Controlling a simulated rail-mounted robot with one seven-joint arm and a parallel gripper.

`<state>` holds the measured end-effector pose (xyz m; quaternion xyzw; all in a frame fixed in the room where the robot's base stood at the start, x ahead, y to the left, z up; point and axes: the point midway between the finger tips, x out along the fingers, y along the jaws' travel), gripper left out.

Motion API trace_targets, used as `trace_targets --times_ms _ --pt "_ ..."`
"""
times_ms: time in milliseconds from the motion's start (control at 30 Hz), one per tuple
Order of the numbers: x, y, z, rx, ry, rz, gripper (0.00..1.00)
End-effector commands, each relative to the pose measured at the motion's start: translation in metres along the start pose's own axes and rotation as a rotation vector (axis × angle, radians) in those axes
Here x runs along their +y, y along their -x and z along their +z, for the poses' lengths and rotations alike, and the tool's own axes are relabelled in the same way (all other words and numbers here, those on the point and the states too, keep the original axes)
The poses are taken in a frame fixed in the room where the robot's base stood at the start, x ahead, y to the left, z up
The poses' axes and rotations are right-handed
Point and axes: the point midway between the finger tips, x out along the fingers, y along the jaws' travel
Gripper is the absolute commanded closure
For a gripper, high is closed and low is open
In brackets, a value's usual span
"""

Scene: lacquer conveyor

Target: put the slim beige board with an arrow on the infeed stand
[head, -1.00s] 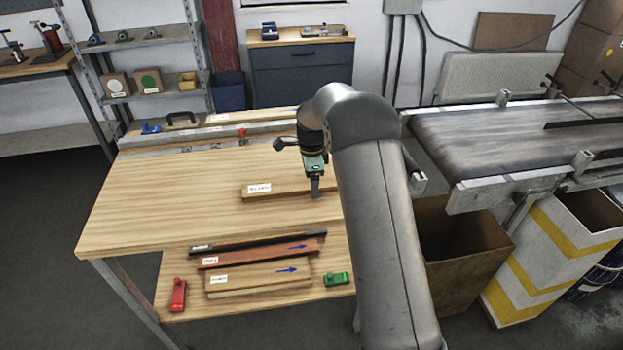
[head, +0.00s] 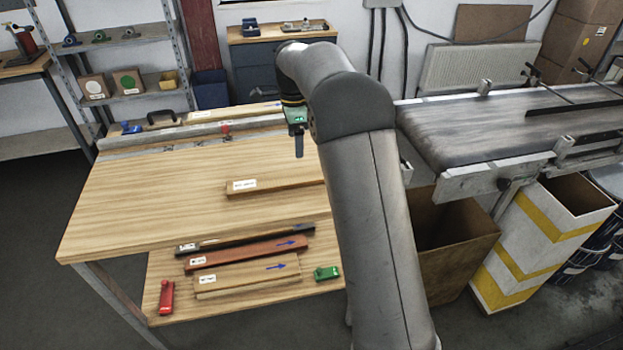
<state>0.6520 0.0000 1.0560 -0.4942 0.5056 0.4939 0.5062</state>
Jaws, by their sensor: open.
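A slim brown-beige board (head: 285,185) with a white label lies flat on the upper wooden top, which I take for the infeed stand (head: 130,205). My arm covers its right end, so I cannot see an arrow there. A beige board (head: 240,275) with a label and a blue arrow lies on the lower shelf. Another slim beige board (head: 235,113) with a label lies behind the metal fence. My gripper (head: 299,147) is open, pointing down behind and apart from the board on the top. Nothing shows in its jaws, though only one finger is clear.
The lower shelf (head: 165,270) also holds a black board (head: 235,240), a reddish board (head: 245,255) with a blue arrow, and red (head: 166,297) and green (head: 327,273) clamp-like items. A metal fence (head: 180,138) runs behind the top. The conveyor (head: 470,135) stands right. The top's left is clear.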

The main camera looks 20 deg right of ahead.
Motion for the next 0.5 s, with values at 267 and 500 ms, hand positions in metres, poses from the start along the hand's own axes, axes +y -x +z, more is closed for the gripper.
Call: trace_targets --times_ms 267,500 --pt "0.057 0.027 -0.003 -0.007 0.248 -0.011 0.24" --pt "0.217 0.038 -0.004 0.001 0.893 -0.038 0.24"
